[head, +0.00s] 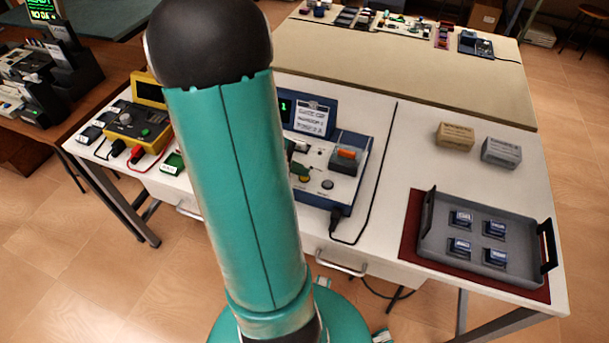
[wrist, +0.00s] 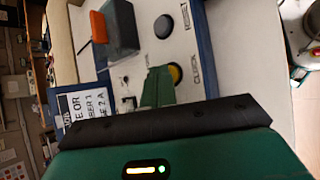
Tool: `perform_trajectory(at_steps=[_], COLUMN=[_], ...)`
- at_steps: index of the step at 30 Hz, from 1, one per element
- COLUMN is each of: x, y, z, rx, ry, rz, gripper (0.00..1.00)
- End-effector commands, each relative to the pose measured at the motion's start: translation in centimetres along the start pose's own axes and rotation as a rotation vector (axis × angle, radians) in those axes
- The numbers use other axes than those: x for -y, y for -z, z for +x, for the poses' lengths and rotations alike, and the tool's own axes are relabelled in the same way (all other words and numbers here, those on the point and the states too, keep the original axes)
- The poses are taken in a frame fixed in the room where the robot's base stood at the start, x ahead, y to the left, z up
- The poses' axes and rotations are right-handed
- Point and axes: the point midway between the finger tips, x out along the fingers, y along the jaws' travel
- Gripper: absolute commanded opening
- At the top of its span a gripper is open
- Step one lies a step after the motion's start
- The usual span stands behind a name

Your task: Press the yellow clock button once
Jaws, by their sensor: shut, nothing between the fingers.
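The yellow clock button (wrist: 177,73) is a round yellow disc in a dark ring on the console's pale panel, beside a label that reads CLOCK. It also shows, small, in the head view (head: 305,178). My gripper (wrist: 160,71) is shut and empty; its green fingers reach over the panel right beside the button and cover part of its edge in the wrist view. I cannot tell whether the fingertips touch it. In the head view my gripper (head: 299,168) is mostly hidden behind my arm. The blue-framed console (head: 343,200) stands on the white bench.
A black round button (wrist: 164,26) and a grey block with an orange top (wrist: 98,27) sit on the same panel. A grey tray (head: 430,235) with several small blocks stands at right, two boxes behind it. A yellow device (head: 128,122) stands left. A black cable leaves the console.

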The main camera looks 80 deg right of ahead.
Motion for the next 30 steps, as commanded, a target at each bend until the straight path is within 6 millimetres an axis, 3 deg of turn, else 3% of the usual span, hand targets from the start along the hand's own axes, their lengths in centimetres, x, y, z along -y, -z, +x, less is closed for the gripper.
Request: perform_trajectory(at_steps=[19, 30], x=[-0.9, -2.5], y=[-0.9, -2.5], z=[-1.2, -3.4], rx=[0.0, -0.001], ry=[-0.001, -0.001], rz=[0.002, 0.003], gripper=[0.0, 0.0])
